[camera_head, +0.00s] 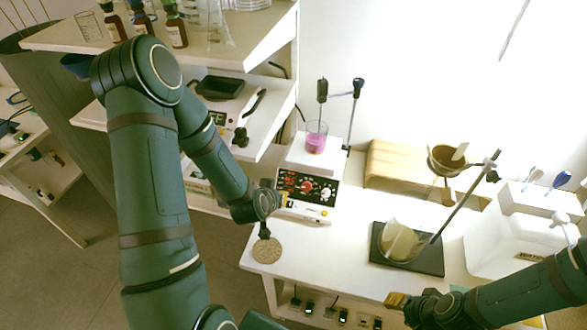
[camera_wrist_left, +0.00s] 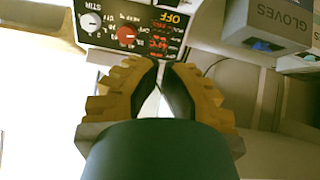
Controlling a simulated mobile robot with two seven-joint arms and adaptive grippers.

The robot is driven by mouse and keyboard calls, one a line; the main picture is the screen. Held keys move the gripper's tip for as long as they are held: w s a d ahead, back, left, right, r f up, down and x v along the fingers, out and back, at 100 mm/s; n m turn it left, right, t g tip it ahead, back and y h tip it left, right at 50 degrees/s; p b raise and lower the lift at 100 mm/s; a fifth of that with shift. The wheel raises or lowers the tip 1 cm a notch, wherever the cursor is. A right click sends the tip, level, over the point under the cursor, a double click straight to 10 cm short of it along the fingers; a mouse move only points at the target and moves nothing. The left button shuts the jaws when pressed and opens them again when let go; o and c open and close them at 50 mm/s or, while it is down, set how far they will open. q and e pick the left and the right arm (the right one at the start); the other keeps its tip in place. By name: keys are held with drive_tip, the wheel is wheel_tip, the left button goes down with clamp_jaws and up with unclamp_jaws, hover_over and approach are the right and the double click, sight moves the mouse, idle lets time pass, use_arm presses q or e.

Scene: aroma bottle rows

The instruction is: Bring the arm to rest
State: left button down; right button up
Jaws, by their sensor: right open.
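My left arm comes in from the left in the head view. Its gripper (camera_head: 264,228) points down just above a round cork disc (camera_head: 267,251) near the table's front-left corner; I cannot tell whether they touch. In the left wrist view, the two tan-and-black fingers of the left gripper (camera_wrist_left: 161,68) come together with only a narrow gap, and nothing shows between them. My right gripper (camera_head: 397,300) comes in from the lower right, low over the table's front edge. It is open, with nothing seen in it.
A hotplate stirrer (camera_head: 307,187) with a beaker of pink liquid (camera_head: 316,140) stands behind the left gripper. Shelves (camera_head: 262,36) with brown bottles are upper left. A glove box (camera_wrist_left: 268,22) shows in the wrist view.

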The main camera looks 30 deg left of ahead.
use_arm(q)
drive_tip(key=s+d+f+g+h+b, duration=0.1)
drive_tip(key=s+d+f+g, duration=0.1)
drive_tip(key=d, duration=0.5)
drive_tip(key=s+d+f+m+g+h+b, duration=0.1)
drive_tip(key=s+d+f+g+h, duration=0.1)
drive_tip(key=s+d+f, duration=0.2)
drive_tip(key=s+d+f+g+h+b, duration=0.1)
drive_tip(key=s+d+f+g+h, duration=0.1)
drive_tip(key=d, duration=0.8)
drive_tip(key=s+f+g, duration=0.1)
drive_tip(key=s+f, duration=0.1)
drive_tip(key=s, duration=0.1)
drive_tip(key=shift+s, duration=0.15)
